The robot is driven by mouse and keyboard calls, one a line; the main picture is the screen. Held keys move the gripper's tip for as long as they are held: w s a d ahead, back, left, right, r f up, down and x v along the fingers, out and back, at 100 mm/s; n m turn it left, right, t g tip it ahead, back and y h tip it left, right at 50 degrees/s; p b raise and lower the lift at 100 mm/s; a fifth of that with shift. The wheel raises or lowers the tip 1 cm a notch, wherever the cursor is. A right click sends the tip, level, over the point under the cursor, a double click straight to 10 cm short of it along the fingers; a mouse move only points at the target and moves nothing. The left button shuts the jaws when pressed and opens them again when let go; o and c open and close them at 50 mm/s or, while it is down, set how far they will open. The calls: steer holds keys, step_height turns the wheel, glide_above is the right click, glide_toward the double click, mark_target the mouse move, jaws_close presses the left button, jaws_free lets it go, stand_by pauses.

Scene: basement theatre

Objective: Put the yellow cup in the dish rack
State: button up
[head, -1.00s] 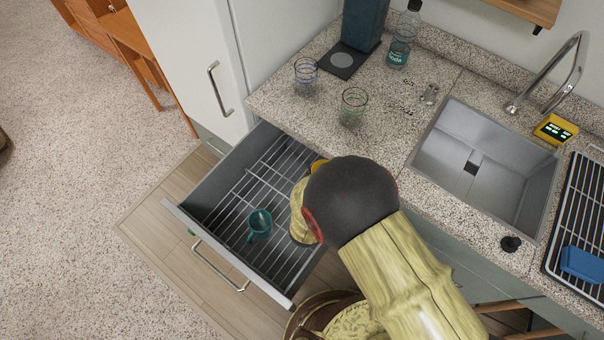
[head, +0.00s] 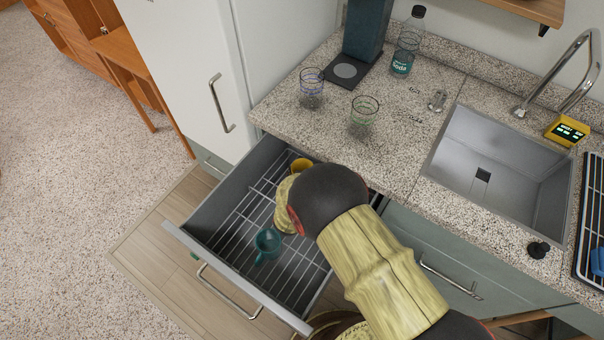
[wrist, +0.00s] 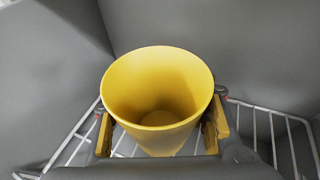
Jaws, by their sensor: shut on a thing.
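The yellow cup (wrist: 160,85) stands open end up between my gripper's two fingers (wrist: 160,130) in the wrist view. My gripper is shut on it. In the head view the cup's yellow rim (head: 301,164) shows near the back of the open drawer, partly hidden by my wrist. A grey wire rack (head: 238,222) lines the drawer; its wires also show under the cup in the wrist view (wrist: 270,130). I cannot tell whether the cup's base touches the wires.
A teal cup (head: 267,243) sits on the rack in front of my gripper. Two glasses (head: 311,88) (head: 363,112) and a soda bottle (head: 406,45) stand on the counter, beside the sink (head: 505,165). A dark ribbed rack (head: 594,205) lies at the right edge.

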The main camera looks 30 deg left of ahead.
mark_target(302, 166)
steer(key=shift+w+a+f+b, duration=0.3)
steer(key=shift+a+f, duration=0.15)
steer(key=shift+f, duration=0.15)
steer(key=shift+w+a+f+b, duration=0.15)
steer(key=shift+w+a+f, duration=0.15)
steer(key=shift+a+f, duration=0.25)
steer(key=shift+f+b, duration=0.85)
steer(key=shift+f, duration=0.75)
steer(key=shift+f, duration=0.15)
steer(key=shift+f, duration=0.15)
steer(key=o, duration=1.3)
steer(key=shift+c, duration=0.2)
steer(key=shift+o, duration=0.5)
steer(key=shift+r, duration=0.4)
steer(key=p+v, duration=0.3)
steer(key=v, duration=0.9)
steer(key=shift+f+p, duration=0.1)
steer(key=shift+p, duration=0.3)
